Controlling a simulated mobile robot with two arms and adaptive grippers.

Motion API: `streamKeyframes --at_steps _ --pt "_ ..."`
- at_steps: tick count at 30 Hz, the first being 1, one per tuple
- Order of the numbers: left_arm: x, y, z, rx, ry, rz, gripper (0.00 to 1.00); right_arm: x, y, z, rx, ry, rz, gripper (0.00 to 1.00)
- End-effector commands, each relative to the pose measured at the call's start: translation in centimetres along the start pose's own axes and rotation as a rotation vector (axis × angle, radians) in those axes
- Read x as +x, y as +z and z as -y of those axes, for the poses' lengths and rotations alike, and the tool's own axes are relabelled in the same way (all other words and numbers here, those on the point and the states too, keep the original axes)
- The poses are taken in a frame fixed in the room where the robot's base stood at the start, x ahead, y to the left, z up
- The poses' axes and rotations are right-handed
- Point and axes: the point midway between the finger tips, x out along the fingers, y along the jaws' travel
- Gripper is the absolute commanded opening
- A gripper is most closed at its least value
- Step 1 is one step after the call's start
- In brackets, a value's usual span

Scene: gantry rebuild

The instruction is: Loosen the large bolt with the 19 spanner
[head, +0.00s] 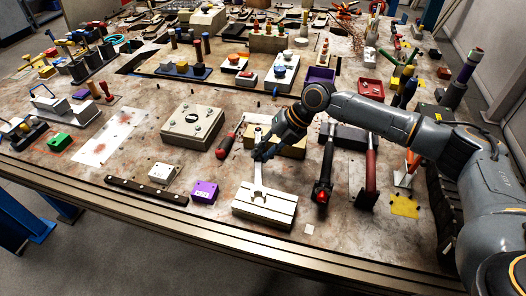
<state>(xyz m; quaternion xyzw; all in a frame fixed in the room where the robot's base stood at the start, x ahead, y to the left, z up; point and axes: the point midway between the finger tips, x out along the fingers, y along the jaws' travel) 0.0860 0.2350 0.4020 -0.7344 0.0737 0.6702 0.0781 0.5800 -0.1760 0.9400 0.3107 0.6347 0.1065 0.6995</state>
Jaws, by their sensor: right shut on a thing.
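My right gripper (264,152) comes in from the right and is shut on a silver spanner (258,178). The spanner points down in the picture, with its open-ended head over the top of a cream slotted block (264,212) near the table's front edge. The head lies at about the block's upper middle. The large bolt cannot be made out, and I cannot tell whether the jaws are around a bolt or only above the block. The size mark on the spanner is not readable. My left gripper is not in view.
A purple box (205,192), a small white box (164,174) and a dark bar (147,191) lie left of the block. A beige plate box (193,128) is behind them. The table is crowded farther back.

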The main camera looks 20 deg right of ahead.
Motion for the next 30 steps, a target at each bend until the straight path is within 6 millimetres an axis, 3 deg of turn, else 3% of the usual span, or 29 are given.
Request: streamKeyframes --at_steps 17,30 --pt "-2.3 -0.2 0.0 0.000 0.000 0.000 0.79 -2.8 0.0 -1.9 0.000 0.001 0.000 0.00" --pt "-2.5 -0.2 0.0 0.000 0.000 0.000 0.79 -3.1 0.0 -2.2 0.000 0.002 0.001 0.00"
